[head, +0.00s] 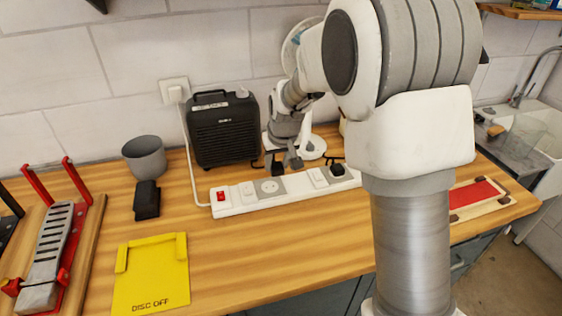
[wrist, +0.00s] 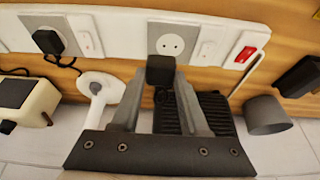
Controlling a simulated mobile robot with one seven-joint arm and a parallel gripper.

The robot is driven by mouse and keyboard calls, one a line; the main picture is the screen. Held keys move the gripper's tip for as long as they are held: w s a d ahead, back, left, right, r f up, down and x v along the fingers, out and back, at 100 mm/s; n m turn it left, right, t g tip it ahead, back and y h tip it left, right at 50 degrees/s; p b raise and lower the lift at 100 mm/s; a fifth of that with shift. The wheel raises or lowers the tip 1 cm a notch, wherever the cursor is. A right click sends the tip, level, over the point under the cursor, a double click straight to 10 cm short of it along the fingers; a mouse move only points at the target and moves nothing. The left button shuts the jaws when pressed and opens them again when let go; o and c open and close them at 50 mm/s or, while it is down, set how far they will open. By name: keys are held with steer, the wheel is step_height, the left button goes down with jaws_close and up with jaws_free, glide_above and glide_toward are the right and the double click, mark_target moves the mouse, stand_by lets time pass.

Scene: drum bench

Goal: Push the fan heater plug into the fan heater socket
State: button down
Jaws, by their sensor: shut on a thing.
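The power strip (head: 232,206) lies on the wooden bench; it also shows along the top of the wrist view (wrist: 127,32). Its empty round socket (head: 269,186) has two holes and shows in the wrist view (wrist: 172,45) just beyond my fingertips. My gripper (head: 283,164) is shut on a small black plug (wrist: 160,69), which I take as the fan heater plug. The plug is close to the socket and its block covers the lower edge in the wrist view. Its pins are hidden. The black fan heater (head: 224,132) stands behind the strip.
Another black plug (head: 338,170) sits in the strip's right socket. A red switch (head: 221,196) is at the left end. A white fan base (head: 312,147) stands behind. A grey cup (head: 144,157) and yellow tray (head: 155,270) are at left. The bench before the strip is clear.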

mark_target(271, 173)
steer(key=shift+w+a+f, duration=0.3)
steer(key=shift+w+a, duration=0.05)
steer(key=shift+a, duration=0.15)
steer(key=shift+w+a+f, duration=0.3)
steer(key=shift+a, duration=0.15)
steer(key=shift+f+b, duration=0.35)
steer(key=shift+f+b, duration=1.25)
steer(key=shift+f, duration=0.4)
steer(key=shift+f+b, duration=0.7)
stand_by(1.7)
steer(key=shift+c, duration=1.7)
jaws_free()
steer(key=p+v, duration=0.1)
steer(key=v, duration=1.6)
steer(key=shift+r, duration=0.25)
steer(key=shift+w+f, duration=0.1)
steer(key=shift+w, duration=0.05)
